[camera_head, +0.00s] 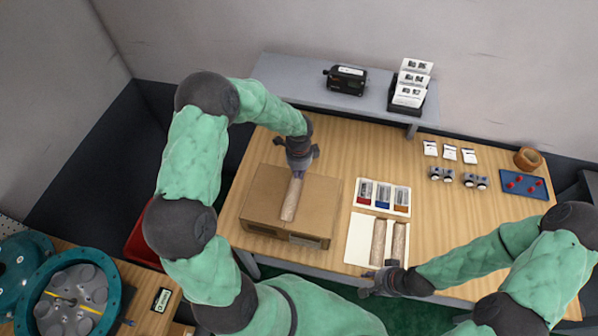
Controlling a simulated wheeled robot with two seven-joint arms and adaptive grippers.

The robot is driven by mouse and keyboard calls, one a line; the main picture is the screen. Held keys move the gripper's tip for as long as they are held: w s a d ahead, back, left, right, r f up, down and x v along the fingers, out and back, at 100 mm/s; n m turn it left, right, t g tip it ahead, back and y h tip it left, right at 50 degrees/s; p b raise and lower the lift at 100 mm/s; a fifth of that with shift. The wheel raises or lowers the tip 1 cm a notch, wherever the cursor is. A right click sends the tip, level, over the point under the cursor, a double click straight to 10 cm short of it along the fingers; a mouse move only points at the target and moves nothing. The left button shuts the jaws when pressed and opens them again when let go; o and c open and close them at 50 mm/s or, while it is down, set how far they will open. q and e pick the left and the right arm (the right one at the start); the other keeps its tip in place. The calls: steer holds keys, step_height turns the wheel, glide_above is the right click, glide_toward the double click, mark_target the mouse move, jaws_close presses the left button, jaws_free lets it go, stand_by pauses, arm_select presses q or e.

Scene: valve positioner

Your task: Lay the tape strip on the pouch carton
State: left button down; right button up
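The pouch carton (262,192) is a closed brown box on the left half of the wooden table. A light brown tape strip (291,200) runs lengthwise over its top; whether it lies flat or hovers slightly is unclear. My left gripper (298,173) is above the carton's far part, its fingers together at the strip's far end. Two more tape strips (378,242) (398,244) lie side by side on a white sheet (358,240) right of the carton. My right gripper (368,285) is near the table's front edge by the sheet; its finger opening is unclear.
A white tray (383,210) with red, blue and orange-marked pouches stands behind the sheet. Small cards, metal fittings, a blue mat (540,187) and a wooden ring (528,158) are at right. A grey shelf (300,85) holds a black device (346,80) and a card rack (408,92).

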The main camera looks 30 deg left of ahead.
arm_select(q)
steer(key=c, duration=1.3)
jaws_free()
steer(key=shift+c, duration=0.2)
step_height(320, 180, up, 12)
